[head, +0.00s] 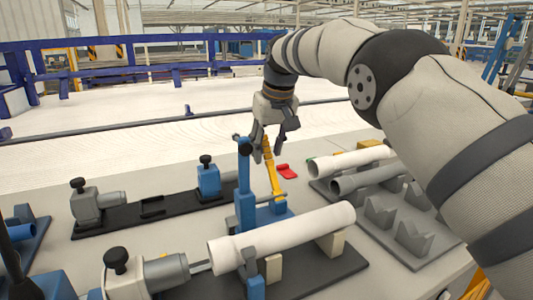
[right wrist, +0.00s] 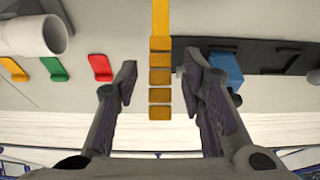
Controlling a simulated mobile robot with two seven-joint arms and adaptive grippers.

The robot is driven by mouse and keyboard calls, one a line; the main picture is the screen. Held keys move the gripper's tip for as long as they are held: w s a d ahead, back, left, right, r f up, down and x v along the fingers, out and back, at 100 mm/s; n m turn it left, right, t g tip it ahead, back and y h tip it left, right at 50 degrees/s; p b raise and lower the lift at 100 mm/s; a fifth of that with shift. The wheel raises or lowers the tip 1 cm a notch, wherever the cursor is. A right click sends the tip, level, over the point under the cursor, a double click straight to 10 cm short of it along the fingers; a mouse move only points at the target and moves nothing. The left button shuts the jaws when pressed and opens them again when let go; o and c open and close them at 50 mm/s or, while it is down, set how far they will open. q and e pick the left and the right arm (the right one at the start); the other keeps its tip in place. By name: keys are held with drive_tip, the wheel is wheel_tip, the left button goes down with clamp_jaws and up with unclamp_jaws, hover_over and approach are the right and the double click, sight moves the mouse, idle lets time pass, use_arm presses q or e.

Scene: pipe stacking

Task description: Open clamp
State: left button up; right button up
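The clamp is a blue fixture (head: 246,190) with a long yellow lever (head: 272,178) that stands up, slightly tilted. It is behind a white pipe (head: 283,235) that lies across a dark base. My right gripper (head: 267,150) points down over the lever's upper end. In the right wrist view, my right gripper (right wrist: 160,78) is open, with the ridged yellow lever (right wrist: 160,60) between its fingers and a gap on both sides. Whether the clamp's jaw grips the pipe is hidden. My left gripper is not in view.
A grey rack (head: 415,240) with pipes stands at right. A dark rail with a grey cylinder (head: 97,205) and a blue block (head: 208,178) lies at left. A red tab (head: 287,171) is close to the lever.

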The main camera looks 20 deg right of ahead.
sight(274, 175)
drive_tip(key=v, duration=1)
drive_tip(key=shift+r, duration=0.15)
